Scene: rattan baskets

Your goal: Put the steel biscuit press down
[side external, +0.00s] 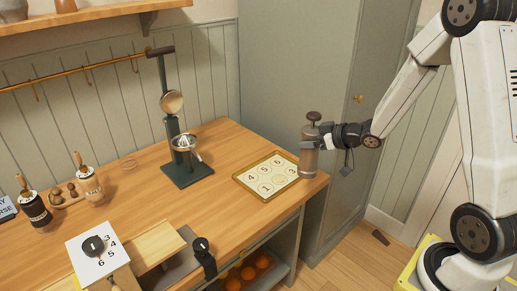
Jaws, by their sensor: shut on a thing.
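The steel biscuit press (309,160) is a grey upright cylinder with a dark knob on top. It is at the right end of the wooden counter, beside the numbered tray. My gripper (312,138) reaches in from the right and is shut on the press near its upper part. The press looks upright. I cannot tell whether its base touches the counter or hangs just above the edge.
A gold-rimmed tray (239,181) with numbered circles lies just left of the press. A dark green juicer stand (187,176) is further left. A numbered white card (87,263) and jars with wooden handles (90,187) stand at the left. A tall cabinet (290,70) rises behind.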

